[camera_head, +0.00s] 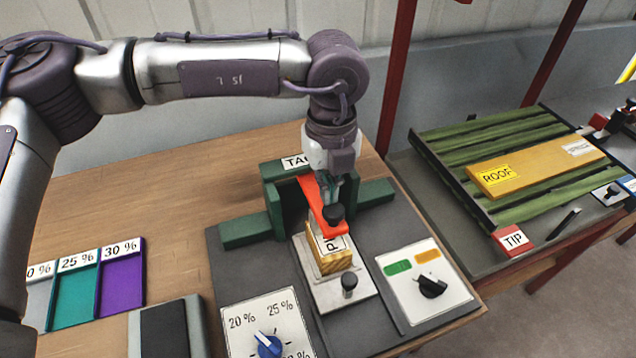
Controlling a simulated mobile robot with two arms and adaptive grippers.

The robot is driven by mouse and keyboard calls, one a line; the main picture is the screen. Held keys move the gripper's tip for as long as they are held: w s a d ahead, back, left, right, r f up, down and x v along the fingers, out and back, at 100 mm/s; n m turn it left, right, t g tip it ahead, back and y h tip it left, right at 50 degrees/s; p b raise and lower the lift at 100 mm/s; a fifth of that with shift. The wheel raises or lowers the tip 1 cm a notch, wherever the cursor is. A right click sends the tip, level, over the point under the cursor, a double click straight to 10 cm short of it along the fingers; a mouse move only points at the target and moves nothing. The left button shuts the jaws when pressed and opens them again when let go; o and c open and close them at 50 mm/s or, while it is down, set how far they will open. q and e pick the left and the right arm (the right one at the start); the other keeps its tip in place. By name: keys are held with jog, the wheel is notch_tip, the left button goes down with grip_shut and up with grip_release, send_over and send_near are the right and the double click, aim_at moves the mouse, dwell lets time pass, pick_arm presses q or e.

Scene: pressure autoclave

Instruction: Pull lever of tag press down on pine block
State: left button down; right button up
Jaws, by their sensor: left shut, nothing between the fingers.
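The green tag press (277,200) stands on a dark grey base on the wooden table, with a "TAG" sign partly hidden behind my arm. Its red lever (311,189) slopes down toward the front and ends in a black knob (333,213). The pine block (336,263), with a partly hidden label on top, sits on a pale plate below the lever's front end. My left gripper (343,196) points down at the lever, just behind the knob. Its fingers are shut with nothing visible between them. Whether they touch the lever is unclear. My right gripper is out of view.
A dial panel with percentages (240,312) and a panel with a black knob (458,291) flank the plate. Colored trays (122,283) lie at left. A right-hand table holds a green slatted rack (470,137) with a "ROOF" board (540,165). Bare wood lies left of the press.

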pick_arm(q)
notch_tip(320, 180, up, 8)
jog(key=p, duration=0.2)
jog(key=shift+r, duration=0.2)
dwell(0.4)
jog(key=shift+s, duration=0.1)
dwell(0.8)
